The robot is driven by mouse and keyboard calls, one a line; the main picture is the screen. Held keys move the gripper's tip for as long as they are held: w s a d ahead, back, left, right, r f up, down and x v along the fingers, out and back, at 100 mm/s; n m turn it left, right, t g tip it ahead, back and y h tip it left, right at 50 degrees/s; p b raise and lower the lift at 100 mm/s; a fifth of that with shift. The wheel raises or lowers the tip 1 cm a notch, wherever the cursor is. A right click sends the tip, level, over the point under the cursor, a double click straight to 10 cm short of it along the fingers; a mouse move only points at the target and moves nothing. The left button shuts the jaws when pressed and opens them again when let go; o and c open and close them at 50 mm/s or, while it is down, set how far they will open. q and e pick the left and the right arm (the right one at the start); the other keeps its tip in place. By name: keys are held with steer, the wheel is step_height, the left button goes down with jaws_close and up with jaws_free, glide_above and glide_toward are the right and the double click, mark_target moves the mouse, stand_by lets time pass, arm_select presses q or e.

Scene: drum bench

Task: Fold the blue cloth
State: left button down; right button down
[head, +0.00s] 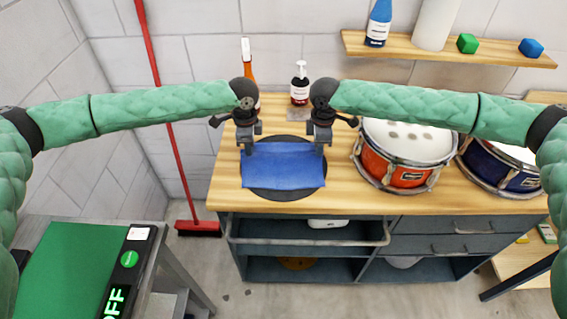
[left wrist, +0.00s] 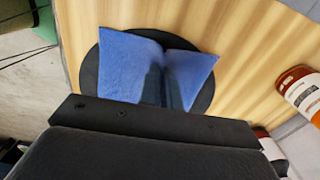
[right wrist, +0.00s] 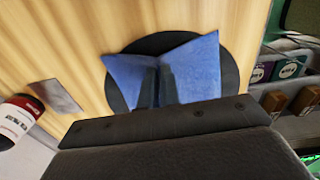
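The blue cloth (head: 283,167) lies over a round dark mat (head: 290,196) on the wooden bench top, its far edge stretched between my two grippers. My left gripper (head: 248,148) is at the cloth's far left corner, and my right gripper (head: 319,148) is at the far right corner. In the left wrist view, the cloth (left wrist: 130,68) creases sharply at the closely set dark fingers. The right wrist view shows the same crease in the cloth (right wrist: 197,68). Both grippers look shut on the cloth. The fingertips are partly hidden by folds.
An orange bottle (head: 247,62) and a dark pump bottle (head: 300,85) stand behind the grippers. A red drum (head: 400,170) and a blue drum (head: 505,175) stand on the right. A shelf (head: 440,52) hangs above. Bench room left of the mat is narrow.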

step_height(320, 180, up, 11)
steer(key=p, duration=1)
steer(key=shift+a+p, duration=0.25)
steer(key=shift+p, duration=0.1)
